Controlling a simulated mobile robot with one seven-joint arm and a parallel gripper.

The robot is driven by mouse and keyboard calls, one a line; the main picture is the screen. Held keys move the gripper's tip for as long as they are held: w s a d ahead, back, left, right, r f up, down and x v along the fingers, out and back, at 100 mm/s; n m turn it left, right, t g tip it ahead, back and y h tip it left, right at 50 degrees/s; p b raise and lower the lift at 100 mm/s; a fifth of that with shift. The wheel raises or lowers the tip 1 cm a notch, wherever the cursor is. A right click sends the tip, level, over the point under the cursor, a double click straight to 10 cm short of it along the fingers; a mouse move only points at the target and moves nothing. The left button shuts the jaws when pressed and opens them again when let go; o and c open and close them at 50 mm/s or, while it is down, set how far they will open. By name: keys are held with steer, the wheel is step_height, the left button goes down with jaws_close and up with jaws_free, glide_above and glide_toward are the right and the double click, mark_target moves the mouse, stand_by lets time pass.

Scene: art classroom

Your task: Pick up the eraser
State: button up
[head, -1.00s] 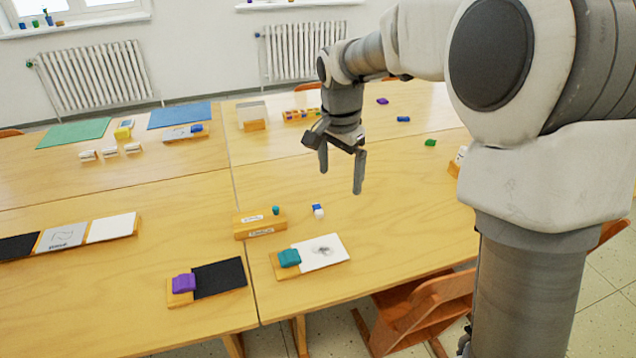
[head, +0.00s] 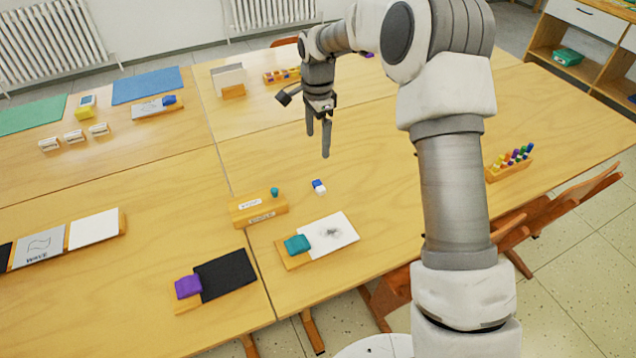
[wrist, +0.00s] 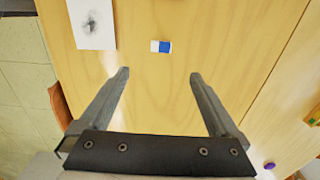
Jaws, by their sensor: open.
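The eraser (head: 319,187) is a small block, half blue and half white, lying on the wooden table in the head view. In the wrist view the eraser (wrist: 161,46) lies beyond my fingertips, roughly centred between them, with its white half left and blue half right. My gripper (head: 318,140) hangs above the table with its fingers pointing down, behind the eraser in the head view. In the wrist view my gripper (wrist: 158,72) is open, with nothing between its fingers.
A white sheet with a dark smudge (head: 340,233) and a teal block (head: 297,244) lie in front of the eraser. A wooden holder (head: 258,209) with a teal piece stands left of it. A rack of coloured pegs (head: 510,162) stands far right. The table around the eraser is clear.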

glide_above(319, 184)
steer(key=f, duration=0.7)
steer(key=f+b, duration=0.1)
steer(key=f, duration=0.3)
steer(key=shift+s+a, duration=0.15)
steer(key=shift+s, duration=0.25)
steer(key=shift+w+f, duration=0.15)
steer(key=shift+f, duration=1.25)
steer(key=shift+w+f, duration=0.15)
steer(key=shift+f, duration=1.25)
steer(key=c, duration=1.4)
steer(key=shift+c, duration=0.2)
steer(key=shift+r, duration=0.15)
steer(key=r, duration=0.4)
steer(key=shift+d+r, duration=0.2)
steer(key=shift+r, duration=0.05)
steer(key=s+d+r, duration=0.1)
steer(key=d+r, duration=0.5)
steer(key=d, duration=0.5)
steer(key=shift+s+d+r+p, duration=0.15)
steer(key=shift+s+d+p, duration=0.05)
steer(key=shift+s+p, duration=0.2)
